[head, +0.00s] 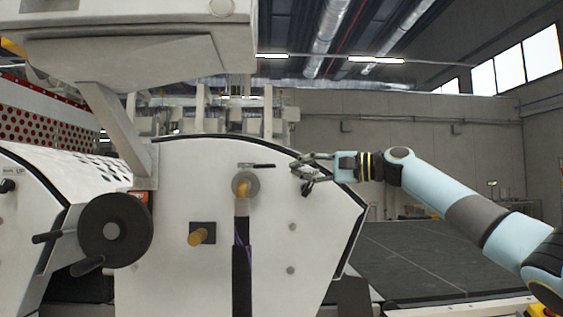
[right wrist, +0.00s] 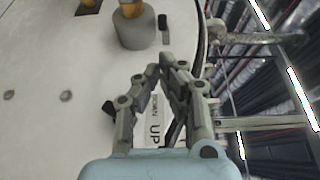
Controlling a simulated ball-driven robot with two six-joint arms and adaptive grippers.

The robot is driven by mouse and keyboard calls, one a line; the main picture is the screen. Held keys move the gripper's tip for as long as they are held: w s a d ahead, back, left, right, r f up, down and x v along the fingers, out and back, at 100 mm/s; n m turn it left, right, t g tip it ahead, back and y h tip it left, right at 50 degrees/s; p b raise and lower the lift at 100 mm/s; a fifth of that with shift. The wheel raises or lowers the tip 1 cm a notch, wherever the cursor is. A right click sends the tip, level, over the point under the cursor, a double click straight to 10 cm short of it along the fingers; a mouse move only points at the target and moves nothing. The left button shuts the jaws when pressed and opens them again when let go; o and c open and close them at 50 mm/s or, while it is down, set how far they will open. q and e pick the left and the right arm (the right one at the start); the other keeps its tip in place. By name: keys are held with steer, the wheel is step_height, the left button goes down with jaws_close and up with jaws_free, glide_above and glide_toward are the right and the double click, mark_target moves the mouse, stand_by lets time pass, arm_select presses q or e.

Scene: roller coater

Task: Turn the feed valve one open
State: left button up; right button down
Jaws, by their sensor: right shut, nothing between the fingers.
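I cannot tell for sure which part is feed valve one. The grey fitting also shows at the top of the right wrist view (right wrist: 136,30). My right gripper (head: 298,171) is in front of the panel, to the right of the lever and apart from it. Its fingertips (right wrist: 163,62) come together with nothing between them. My left gripper is not in view.
A black handwheel (head: 114,230) with grips stands out at the left. A brass knob on a dark square plate (head: 202,233) is lower on the panel. An UP/DOWN label (right wrist: 154,118) shows behind my fingers.

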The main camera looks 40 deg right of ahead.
mark_target(264, 166)
steer(key=p+x, duration=0.1)
steer(key=x, duration=0.4)
steer(key=shift+p, duration=0.3)
